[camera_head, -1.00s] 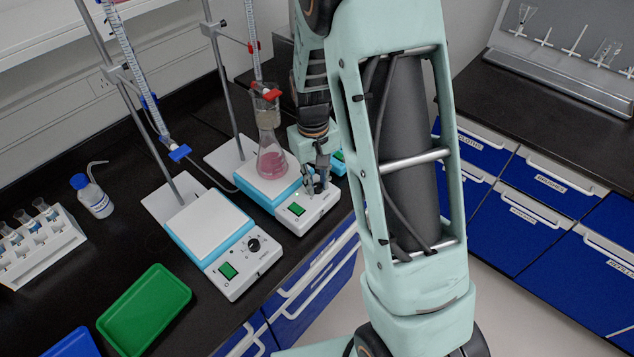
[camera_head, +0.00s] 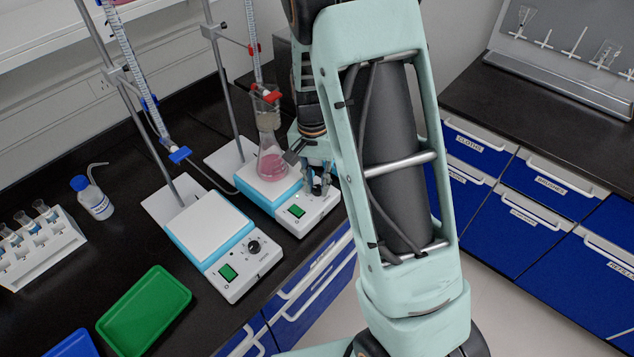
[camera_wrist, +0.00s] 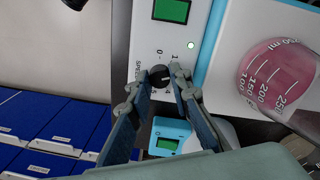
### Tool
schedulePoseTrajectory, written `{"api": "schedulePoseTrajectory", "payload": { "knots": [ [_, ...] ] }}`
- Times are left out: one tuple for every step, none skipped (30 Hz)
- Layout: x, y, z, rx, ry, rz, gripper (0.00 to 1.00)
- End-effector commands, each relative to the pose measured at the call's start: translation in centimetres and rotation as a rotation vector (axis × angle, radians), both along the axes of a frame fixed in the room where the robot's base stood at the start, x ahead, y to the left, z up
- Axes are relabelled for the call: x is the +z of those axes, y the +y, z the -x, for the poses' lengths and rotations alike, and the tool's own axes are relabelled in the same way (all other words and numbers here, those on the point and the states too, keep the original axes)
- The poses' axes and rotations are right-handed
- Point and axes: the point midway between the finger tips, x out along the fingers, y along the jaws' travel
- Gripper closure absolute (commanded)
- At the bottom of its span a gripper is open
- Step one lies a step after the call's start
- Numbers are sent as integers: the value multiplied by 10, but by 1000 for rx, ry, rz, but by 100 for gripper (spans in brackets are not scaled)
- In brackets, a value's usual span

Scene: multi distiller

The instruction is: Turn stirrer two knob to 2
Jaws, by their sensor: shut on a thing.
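The knob's pointer is too small to read. The near stirrer (camera_head: 218,255) has a bare white plate and its own black knob (camera_head: 253,246).
Retort stands with burettes (camera_head: 128,66) rise behind both stirrers. A white tube rack (camera_head: 42,246), a wash bottle (camera_head: 92,198) and a green tray (camera_head: 144,311) are at left. In the wrist view, another blue device (camera_wrist: 172,137) lies below the panel.

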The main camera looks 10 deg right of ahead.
Motion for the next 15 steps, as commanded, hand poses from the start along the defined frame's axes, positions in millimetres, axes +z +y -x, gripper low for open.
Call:
{"api": "schedulePoseTrajectory", "payload": {
  "knots": [
    [1, 0, -1, -13, -2, 0, 100],
    [1, 0, -1, -20, -2, 0, 100],
    [1, 0, -1, -27, -2, 0, 100],
    [1, 0, -1, -32, -2, 0, 100],
    [1, 0, -1, -36, -2, 0, 100],
    [1, 0, -1, -41, -2, 0, 100],
    [1, 0, -1, -43, -2, 0, 100],
    [1, 0, -1, -45, -2, 0, 100],
    [1, 0, -1, -46, -2, 0, 100],
    [1, 0, -1, -47, -2, 0, 100],
    [1, 0, -1, -47, -2, 0, 100],
    [1, 0, -1, -47, -2, 0, 100],
    [1, 0, -1, -47, -2, 0, 100],
    [1, 0, -1, -47, -2, 0, 100],
    [1, 0, -1, -47, -2, 0, 100]
  ]
}}
